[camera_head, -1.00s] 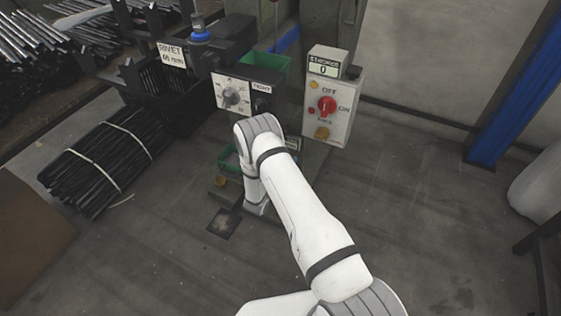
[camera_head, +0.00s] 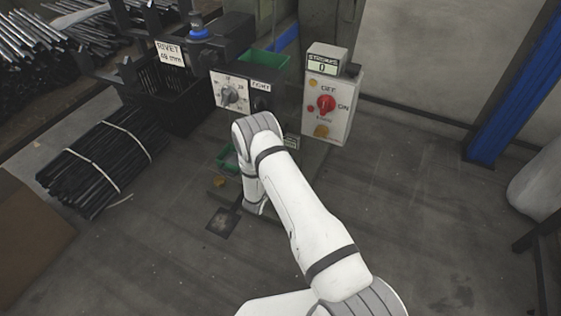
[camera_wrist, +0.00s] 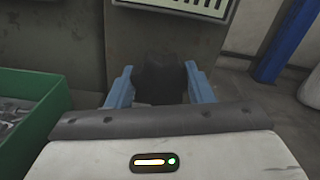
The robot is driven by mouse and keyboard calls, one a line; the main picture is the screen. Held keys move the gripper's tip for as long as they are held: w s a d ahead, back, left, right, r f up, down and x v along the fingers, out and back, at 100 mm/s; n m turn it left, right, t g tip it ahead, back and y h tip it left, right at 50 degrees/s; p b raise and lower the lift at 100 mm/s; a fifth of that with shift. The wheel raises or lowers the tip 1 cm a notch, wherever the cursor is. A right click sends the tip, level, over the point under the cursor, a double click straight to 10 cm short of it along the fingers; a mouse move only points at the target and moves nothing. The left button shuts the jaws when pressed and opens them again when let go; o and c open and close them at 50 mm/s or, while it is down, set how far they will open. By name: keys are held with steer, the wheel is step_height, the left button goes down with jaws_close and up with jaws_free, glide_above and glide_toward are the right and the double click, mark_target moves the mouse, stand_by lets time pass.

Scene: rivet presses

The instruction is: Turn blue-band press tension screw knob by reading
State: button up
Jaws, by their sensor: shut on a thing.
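The press (camera_head: 232,42) stands at the top middle of the head view, with a blue band (camera_head: 198,34) on its upper left part. A white dial plate (camera_head: 231,108) with a round grey knob faces me; its exact reading is too small to tell. In the wrist view my gripper (camera_wrist: 158,72) has its two blue fingers on either side of a dark knob (camera_wrist: 159,84) and is shut on it. The knob's front end is partly hidden by the gripper body. In the head view my arm hides the gripper and this knob.
A control box (camera_head: 327,105) with a red switch and a strokes display reading 0 is right of the dial. A green bin (camera_wrist: 28,105) with small metal parts is close left of my gripper. Bundled black rods (camera_head: 105,160) lie left.

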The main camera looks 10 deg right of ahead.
steer(key=m+b, duration=0.2)
steer(key=m, duration=0.4)
steer(key=shift+w, duration=0.2)
steer(key=m+b, duration=0.3)
steer(key=m, duration=0.2)
steer(key=shift+d, duration=0.1)
steer(key=m+b, duration=0.3)
steer(key=m, duration=0.2)
steer(key=shift+m, duration=0.4)
steer(key=m+b, duration=0.3)
steer(key=m, duration=0.1)
steer(key=shift+m, duration=0.4)
steer(key=o, duration=1)
steer(key=shift+s+f, duration=0.1)
steer(key=shift+s, duration=0.05)
steer(key=shift+c, duration=0.2)
